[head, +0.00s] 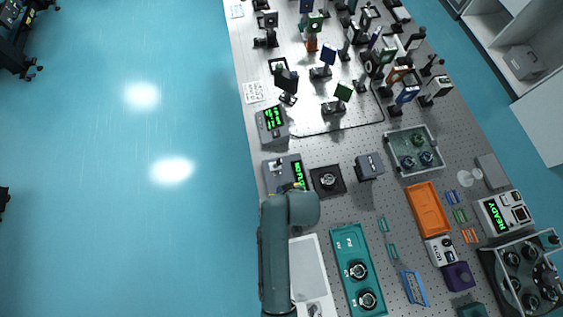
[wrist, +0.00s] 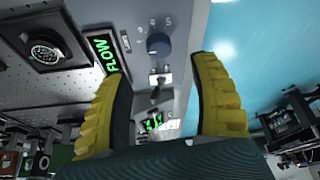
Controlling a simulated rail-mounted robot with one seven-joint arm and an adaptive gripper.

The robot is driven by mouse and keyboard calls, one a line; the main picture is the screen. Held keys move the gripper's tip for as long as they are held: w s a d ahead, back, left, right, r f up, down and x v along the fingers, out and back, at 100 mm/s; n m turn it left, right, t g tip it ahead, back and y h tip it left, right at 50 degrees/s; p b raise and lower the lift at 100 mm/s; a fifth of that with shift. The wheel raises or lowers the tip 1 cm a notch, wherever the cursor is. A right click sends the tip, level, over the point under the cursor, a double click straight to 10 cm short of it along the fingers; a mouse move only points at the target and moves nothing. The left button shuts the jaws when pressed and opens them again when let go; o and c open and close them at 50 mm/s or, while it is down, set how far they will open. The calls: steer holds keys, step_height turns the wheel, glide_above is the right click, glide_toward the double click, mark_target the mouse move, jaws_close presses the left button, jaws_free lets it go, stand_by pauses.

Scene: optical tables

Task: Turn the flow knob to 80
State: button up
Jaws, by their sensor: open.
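The flow unit (head: 276,175) is a grey box with a green-lit display near the table's left edge. In the wrist view its display (wrist: 103,57) reads FLOW; no number is readable. The dark round flow knob (wrist: 158,44) is on the grey panel beside it, with small marks around it too small to read. My gripper (wrist: 160,62) is open, its two yellow fingers apart, one on each side of the knob in the picture. I cannot tell whether they are level with it; no contact shows. In the head view my arm hides the gripper and the knob.
A black square mount (head: 327,181) stands just right of the flow unit. A grey box with a green display (head: 271,124) stands behind it. A teal tray (head: 347,241) and a white tray (head: 308,262) lie nearer. Open floor lies left of the table.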

steer(key=b+x, duration=0.1)
steer(key=x, duration=0.7)
steer(key=shift+w+f, duration=0.1)
jaws_close()
